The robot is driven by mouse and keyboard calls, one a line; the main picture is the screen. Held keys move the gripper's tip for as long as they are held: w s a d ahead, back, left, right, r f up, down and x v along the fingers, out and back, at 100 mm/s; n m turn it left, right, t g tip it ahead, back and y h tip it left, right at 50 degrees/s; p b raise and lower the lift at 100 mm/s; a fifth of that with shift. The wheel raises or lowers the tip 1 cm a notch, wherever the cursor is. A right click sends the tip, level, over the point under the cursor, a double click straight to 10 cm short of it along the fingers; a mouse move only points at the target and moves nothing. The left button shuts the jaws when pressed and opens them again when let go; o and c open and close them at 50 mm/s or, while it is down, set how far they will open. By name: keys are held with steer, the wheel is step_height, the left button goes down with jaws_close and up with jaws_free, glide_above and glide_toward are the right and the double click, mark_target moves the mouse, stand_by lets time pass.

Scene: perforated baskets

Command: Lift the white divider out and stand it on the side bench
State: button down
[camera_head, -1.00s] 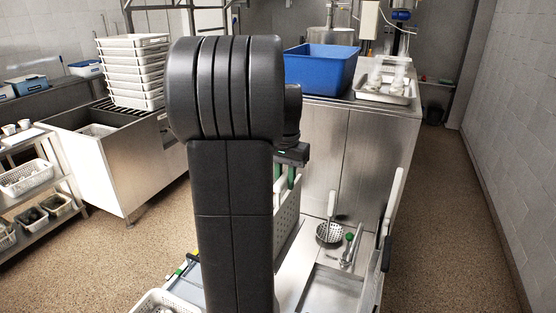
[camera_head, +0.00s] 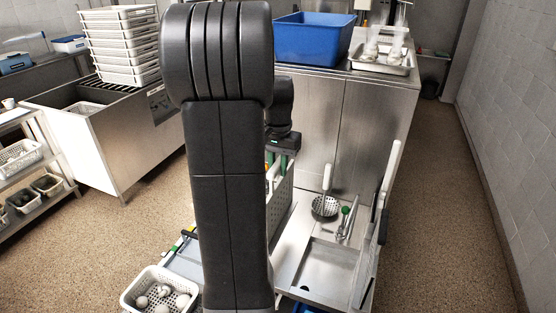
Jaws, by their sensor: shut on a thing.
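My gripper (camera_head: 284,158) shows just to the right of my dark arm, which hides much of the middle of the view. It is shut at the top edge of a white perforated panel, the white divider (camera_head: 281,203). The divider looks upright. Its left part and lower end are hidden behind my arm, so I cannot tell whether its foot touches anything. Green parts show beside the fingertips. The side bench is not clearly identifiable; a steel worktop (camera_head: 293,250) lies just right of the divider.
A skimmer (camera_head: 325,206) and a green-ended tool (camera_head: 346,222) lie on the worktop, beside a recessed tray (camera_head: 328,268). A white upright piece (camera_head: 392,172) stands at its right edge. A white basket (camera_head: 134,287) of round things is at lower left. A blue tub (camera_head: 312,42) stands behind.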

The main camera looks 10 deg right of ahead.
mark_target(278, 183)
steer(key=shift+f+b, duration=2.05)
steer(key=shift+f, duration=1.4)
